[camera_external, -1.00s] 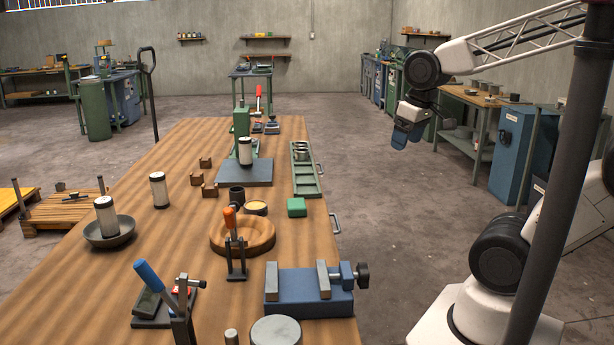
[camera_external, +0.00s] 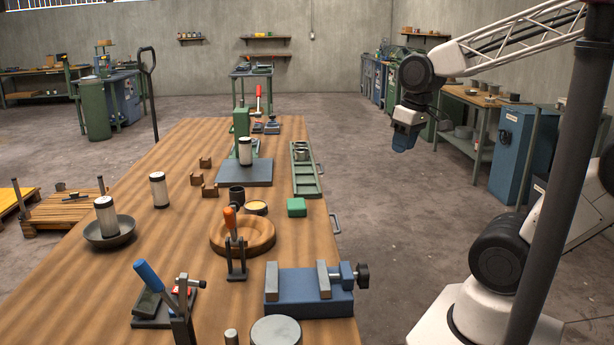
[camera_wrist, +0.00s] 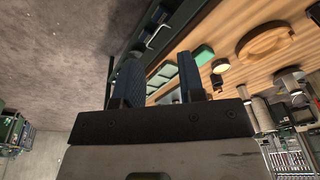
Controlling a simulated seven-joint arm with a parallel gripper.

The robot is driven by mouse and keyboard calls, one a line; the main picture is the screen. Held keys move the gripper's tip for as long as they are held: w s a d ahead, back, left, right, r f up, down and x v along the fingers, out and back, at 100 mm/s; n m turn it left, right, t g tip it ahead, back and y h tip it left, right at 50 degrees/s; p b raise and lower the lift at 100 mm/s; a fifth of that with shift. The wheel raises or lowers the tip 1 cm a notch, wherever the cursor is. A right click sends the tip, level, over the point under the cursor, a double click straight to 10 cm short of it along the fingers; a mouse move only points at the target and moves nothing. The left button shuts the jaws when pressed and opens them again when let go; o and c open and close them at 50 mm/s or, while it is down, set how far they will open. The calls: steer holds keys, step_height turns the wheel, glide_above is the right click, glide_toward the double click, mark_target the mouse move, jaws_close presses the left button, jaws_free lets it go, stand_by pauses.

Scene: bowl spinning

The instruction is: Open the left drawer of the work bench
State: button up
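The wooden-topped work bench (camera_external: 190,250) runs away from the camera in the external view. Two metal drawer handles stick out from its right side, a nearer one (camera_external: 335,223) and a farther one (camera_external: 321,170). The drawer fronts are mostly hidden there. In the wrist view, one silver handle (camera_wrist: 153,37) shows on the dark bench side, beyond my fingertips; I cannot tell which drawer it belongs to. My gripper (camera_wrist: 158,57) has its two blue fingers apart with nothing between them. In the external view my gripper (camera_external: 404,138) hangs in the air right of the bench, clear of both handles.
Blue cabinets (camera_external: 515,150) stand farther right.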

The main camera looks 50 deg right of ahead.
steer(key=w+a+f+g+y, duration=0.25)
steer(key=w+f+y, duration=0.3)
steer(key=f, duration=0.45)
steer(key=m+t+y, duration=0.5)
steer(key=m+t, duration=0.4)
steer(key=t, duration=0.2)
glide_toward(337, 221)
steer(key=w+a+f, duration=0.1)
steer(key=shift+w+a+f, duration=0.15)
steer(key=shift+a+f, duration=0.05)
steer(key=shift+a, duration=0.05)
steer(key=shift+w+a, duration=0.15)
steer(key=shift+x, duration=3.7)
steer(key=shift+r, duration=0.1)
